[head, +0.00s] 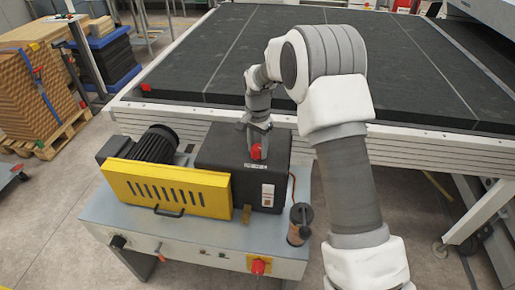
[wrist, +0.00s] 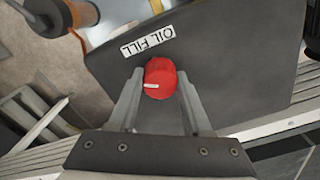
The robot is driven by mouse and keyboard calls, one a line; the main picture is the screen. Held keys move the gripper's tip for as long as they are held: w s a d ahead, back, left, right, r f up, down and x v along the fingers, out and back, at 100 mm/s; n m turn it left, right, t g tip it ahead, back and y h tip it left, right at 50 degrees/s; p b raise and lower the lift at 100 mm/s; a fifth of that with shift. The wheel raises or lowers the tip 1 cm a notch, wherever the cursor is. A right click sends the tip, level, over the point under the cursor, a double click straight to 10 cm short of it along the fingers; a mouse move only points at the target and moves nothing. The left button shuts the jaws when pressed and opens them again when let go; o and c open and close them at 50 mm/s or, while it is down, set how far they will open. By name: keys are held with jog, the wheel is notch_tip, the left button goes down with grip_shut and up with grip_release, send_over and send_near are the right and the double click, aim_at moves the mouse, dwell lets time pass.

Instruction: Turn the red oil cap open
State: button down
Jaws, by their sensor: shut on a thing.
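The red oil cap (head: 256,152) sits on the dark oil tank (head: 215,155) of the pump unit. In the wrist view the red cap (wrist: 160,78) is between the two fingers of my gripper (wrist: 158,88), just below a white label (wrist: 148,40) reading "OIL FILL". My gripper (head: 257,138) reaches the cap from above and is shut on it. The cap has a small white mark on its side. Its underside and the seat beneath it are hidden.
A yellow guard (head: 165,188) and a black motor (head: 155,145) stand left of the tank. A cylindrical part (head: 299,225) with a dark top stands at the right. A red knob (head: 259,265) is on the front panel. A large dark bed (head: 240,60) lies behind.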

aim_at(257, 147)
jog(key=n, duration=1.2)
jog(key=shift+n, duration=0.4)
jog(key=n, duration=0.6)
jog(key=shift+r+p, duration=0.1)
jog(key=shift+p, duration=0.2)
jog(key=n+p, duration=0.1)
jog(key=n, duration=0.4)
jog(key=shift+n, duration=0.4)
jog(key=shift+c, duration=1.7)
grip_release()
notch_tip(257, 147, up, 17)
jog(key=shift+r, duration=0.15)
